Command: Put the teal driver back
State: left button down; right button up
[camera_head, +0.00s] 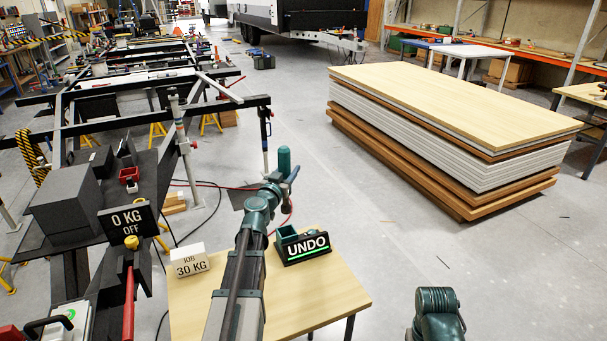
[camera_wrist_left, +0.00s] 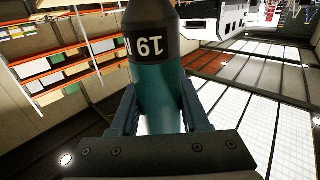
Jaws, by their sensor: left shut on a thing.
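The teal driver (camera_head: 284,160) is in my left gripper (camera_head: 290,178), held up beyond the far edge of the small wooden table. In the left wrist view the driver (camera_wrist_left: 160,78) is a teal cylinder with a black band reading "19" upside down, between the two fingers. Its far end runs out of the top of that view. A small open teal holder (camera_head: 287,236) stands on the table behind the UNDO sign, partly hidden by it. My right gripper is not in view; only part of my right arm shows at the bottom.
The wooden table (camera_head: 340,289) carries the UNDO sign (camera_head: 306,248) and a "JOB 30 KG" block (camera_head: 188,261). At left is the dark chassis frame (camera_head: 100,130) with a "0 KG OFF" sign (camera_head: 128,220). A panel stack (camera_head: 450,100) stands right; open floor lies between.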

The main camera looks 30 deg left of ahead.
pick_arm(q)
notch_tip(320, 180, down, 2)
jog(key=shift+m+h+b, duration=0.3)
jog(key=shift+h+b, duration=0.2)
jog(key=shift+h, duration=0.2)
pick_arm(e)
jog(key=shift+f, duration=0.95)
pick_arm(q)
notch_tip(320, 180, down, 13)
jog(key=b, duration=1.3)
jog(key=shift+r, duration=0.1)
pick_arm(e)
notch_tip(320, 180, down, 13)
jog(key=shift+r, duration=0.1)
pick_arm(q)
jog(key=shift+c, duration=1.6)
grip_release()
